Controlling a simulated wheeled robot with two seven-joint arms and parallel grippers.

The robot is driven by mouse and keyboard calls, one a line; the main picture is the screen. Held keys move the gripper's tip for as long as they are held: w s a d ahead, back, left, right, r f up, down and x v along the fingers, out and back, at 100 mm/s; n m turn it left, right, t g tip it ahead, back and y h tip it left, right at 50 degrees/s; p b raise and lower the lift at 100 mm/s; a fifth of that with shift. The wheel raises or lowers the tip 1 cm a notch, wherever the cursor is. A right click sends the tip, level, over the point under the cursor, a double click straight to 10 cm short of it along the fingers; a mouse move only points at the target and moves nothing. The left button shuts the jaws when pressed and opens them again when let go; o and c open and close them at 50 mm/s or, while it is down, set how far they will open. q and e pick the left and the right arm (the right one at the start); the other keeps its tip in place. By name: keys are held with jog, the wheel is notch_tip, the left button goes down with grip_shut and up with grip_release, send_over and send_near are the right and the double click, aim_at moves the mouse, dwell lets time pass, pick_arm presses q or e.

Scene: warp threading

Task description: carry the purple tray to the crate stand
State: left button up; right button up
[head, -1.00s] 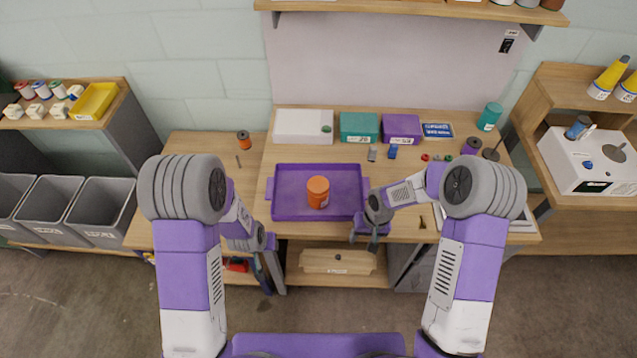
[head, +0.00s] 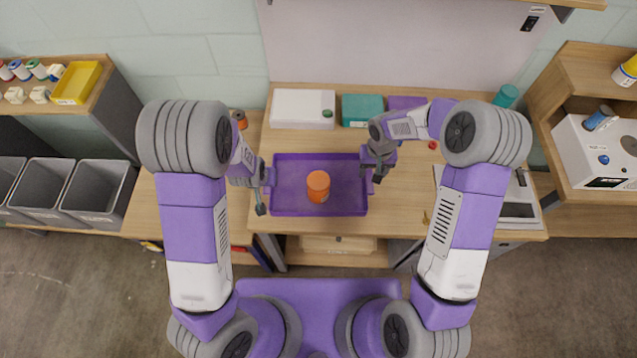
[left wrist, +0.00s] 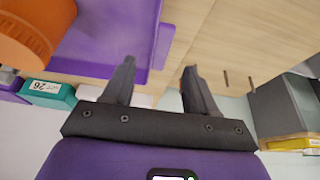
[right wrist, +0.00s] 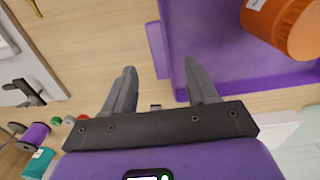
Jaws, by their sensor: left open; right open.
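The purple tray (head: 290,205) lies flat on the wooden workbench, with an orange canister (head: 318,186) standing in it. My left gripper (head: 261,198) is at the tray's left end, open and empty. In the left wrist view, the tray's end (left wrist: 163,45) shows beyond the gap between the open fingers (left wrist: 159,65). My right gripper (head: 372,172) is open at the tray's right end, partly covering it. In the right wrist view, the right handle (right wrist: 157,48) lies ahead, between the open fingertips (right wrist: 160,68). I cannot clearly identify a crate stand.
A white box (head: 300,105) and a teal box (head: 362,108) stand behind the tray. Grey bins (head: 97,187) are at the left, below a shelf with a yellow tray (head: 77,83). A white machine (head: 600,150) stands at the right.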

aim_at(369, 181)
pick_arm(q)
jog(key=x, duration=0.7)
jog(key=shift+w+f, duration=0.25)
jog(key=shift+f, duration=0.1)
pick_arm(e)
jog(key=f, duration=0.7)
jog(key=shift+w+f, duration=0.2)
jog(key=shift+f, duration=0.15)
pick_arm(q)
grip_shut()
pick_arm(e)
grip_shut()
